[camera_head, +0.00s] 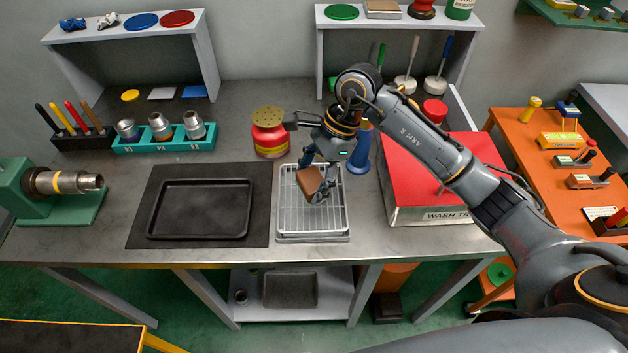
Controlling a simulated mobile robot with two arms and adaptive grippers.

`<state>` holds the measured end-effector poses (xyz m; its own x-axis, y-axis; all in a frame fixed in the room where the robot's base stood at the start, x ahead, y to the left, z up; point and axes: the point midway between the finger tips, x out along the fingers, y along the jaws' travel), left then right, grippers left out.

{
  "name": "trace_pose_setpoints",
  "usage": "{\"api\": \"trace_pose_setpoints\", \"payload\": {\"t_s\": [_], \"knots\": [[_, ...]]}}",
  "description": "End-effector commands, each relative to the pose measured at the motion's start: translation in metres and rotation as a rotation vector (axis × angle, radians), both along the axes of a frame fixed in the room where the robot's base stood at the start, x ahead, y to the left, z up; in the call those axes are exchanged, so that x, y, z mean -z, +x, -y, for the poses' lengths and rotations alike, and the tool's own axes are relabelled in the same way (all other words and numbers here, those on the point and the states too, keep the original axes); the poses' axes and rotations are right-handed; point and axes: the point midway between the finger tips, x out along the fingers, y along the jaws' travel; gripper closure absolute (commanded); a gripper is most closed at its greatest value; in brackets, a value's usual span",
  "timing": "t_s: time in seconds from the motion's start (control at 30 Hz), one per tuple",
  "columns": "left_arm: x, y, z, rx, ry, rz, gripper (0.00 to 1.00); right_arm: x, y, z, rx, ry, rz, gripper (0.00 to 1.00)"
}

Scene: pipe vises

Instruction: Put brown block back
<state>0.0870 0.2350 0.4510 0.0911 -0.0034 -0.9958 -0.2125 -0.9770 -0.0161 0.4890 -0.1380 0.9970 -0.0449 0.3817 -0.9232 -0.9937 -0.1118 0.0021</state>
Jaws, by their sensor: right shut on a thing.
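The brown block (308,181) is held in my right gripper (316,187), which is shut on it. The block is tilted and sits over the wire rack tray (341,222) in the middle of the bench. It looks held above the rack, but the exact gap cannot be told. My right arm reaches in from the right and hides part of the rack's far side. My left gripper is not in view.
A black tray (200,234) on a dark mat lies left of the rack. A red can (269,138) and a blue bottle (361,152) stand behind the rack. The red-topped wash tray (425,205) is close on the right. A teal socket holder (164,147) stands at back left.

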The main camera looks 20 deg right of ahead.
Motion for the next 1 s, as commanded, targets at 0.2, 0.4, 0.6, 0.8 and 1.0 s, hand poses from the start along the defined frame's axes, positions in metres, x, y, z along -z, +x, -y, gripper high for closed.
{"api": "trace_pose_setpoints", "payload": {"t_s": [0.2,0.4,0.6,0.8,1.0], "knots": [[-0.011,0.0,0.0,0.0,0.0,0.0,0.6,0.027,0.022,0.008,0.002,0.001,-0.001,0.69],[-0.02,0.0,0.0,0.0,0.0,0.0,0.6,0.042,0.03,0.011,0.0,0.001,-0.005,0.69],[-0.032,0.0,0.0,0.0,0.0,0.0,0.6,0.066,0.03,0.011,0.0,0.002,0.001,0.69],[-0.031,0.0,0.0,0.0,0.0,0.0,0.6,0.069,0.03,0.011,0.0,0.0,0.002,0.69],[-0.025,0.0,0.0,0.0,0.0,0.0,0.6,0.073,0.03,0.012,-0.001,-0.001,0.003,0.69]]}}
